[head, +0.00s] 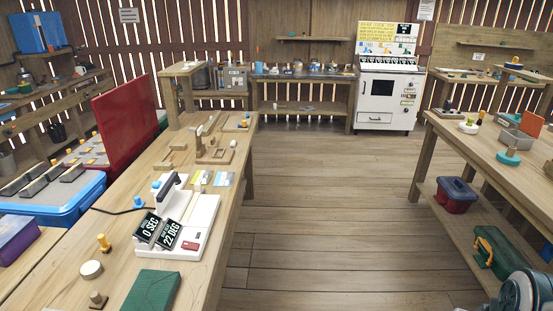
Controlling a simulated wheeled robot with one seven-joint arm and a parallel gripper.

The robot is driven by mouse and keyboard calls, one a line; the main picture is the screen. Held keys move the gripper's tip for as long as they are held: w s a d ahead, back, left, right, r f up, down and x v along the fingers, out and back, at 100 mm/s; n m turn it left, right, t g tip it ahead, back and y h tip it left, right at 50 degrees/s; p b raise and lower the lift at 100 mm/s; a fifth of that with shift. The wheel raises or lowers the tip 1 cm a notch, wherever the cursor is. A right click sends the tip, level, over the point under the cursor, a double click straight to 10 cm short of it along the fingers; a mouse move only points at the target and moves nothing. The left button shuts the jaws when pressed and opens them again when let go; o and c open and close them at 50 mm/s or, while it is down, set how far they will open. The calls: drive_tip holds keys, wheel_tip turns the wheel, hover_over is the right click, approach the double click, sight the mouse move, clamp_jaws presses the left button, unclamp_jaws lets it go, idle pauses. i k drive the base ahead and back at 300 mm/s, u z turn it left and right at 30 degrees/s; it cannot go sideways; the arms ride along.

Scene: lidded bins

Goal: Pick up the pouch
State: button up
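A dark green, flat item with a folded flap-like top (150,292) lies on the near part of the left wooden bench, close to its right edge; it looks like the pouch. The bottom of the frame cuts it off slightly. My gripper is not in view, so I cannot see what it holds.
The left bench (232,145) also bears a white device with two dark displays (190,225), a yellow peg (104,243) and a round pale disc (91,269). A blue-lidded bin (462,195) and a green case (495,250) sit under the right bench. The floor between the benches is clear.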

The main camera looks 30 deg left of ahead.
sight(222, 179)
drive_tip(key=u, duration=0.1)
drive_tip(key=i, duration=1.65)
drive_tip(key=u, duration=0.65)
drive_tip(key=i, duration=1.25)
drive_tip(key=u, duration=1.75)
drive_tip(key=i, duration=0.85)
drive_tip(key=u, duration=0.65)
